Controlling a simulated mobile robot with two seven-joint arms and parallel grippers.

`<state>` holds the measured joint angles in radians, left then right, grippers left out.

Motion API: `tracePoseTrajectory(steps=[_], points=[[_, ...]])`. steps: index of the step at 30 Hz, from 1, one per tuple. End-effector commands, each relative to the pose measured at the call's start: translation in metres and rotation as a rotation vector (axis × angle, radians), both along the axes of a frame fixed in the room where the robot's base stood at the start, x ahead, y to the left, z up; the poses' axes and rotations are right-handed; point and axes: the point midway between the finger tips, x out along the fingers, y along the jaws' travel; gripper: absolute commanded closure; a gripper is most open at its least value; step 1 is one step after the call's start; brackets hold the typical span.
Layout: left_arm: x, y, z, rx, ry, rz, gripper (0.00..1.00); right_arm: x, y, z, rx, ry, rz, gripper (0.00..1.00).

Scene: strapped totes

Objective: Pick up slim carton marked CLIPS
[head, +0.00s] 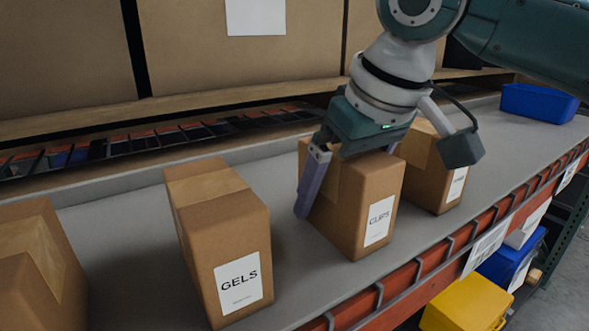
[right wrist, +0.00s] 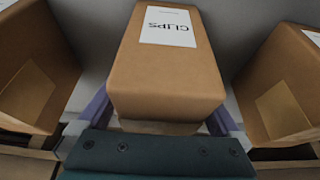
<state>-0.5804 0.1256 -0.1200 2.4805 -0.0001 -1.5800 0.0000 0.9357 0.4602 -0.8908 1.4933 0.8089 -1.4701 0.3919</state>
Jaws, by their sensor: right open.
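The slim brown carton marked CLIPS (head: 372,215) stands upright on the grey shelf, its white label facing the front edge. My right gripper (head: 345,195) comes down over it from above and behind. One purple finger is beside the carton's left face; the other is mostly hidden behind the carton. In the right wrist view the CLIPS carton (right wrist: 168,75) lies between the two fingers of my right gripper (right wrist: 165,118), with a small gap visible on each side. The jaws are open. My left gripper is in neither view.
A carton marked GELS (head: 225,240) stands left of CLIPS, and another carton (head: 436,175) stands close on its right. A further carton (head: 35,270) is at the far left. A blue bin (head: 538,102) sits at the far right end. Large boxes (head: 240,50) stand behind.

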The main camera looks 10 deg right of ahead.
Motion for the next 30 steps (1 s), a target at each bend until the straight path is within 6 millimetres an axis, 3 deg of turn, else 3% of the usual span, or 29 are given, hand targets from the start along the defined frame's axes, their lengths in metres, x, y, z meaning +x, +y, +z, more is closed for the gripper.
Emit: tracePoseTrajectory(steps=[26, 30], points=[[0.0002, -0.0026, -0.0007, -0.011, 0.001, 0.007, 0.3, 0.0, 0.0, -0.005, 0.0, 0.0, 0.0, 0.0], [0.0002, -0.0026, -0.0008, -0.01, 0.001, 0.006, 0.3, 0.0, 0.0, -0.0049, 0.0, 0.0, 0.0, 0.12]])
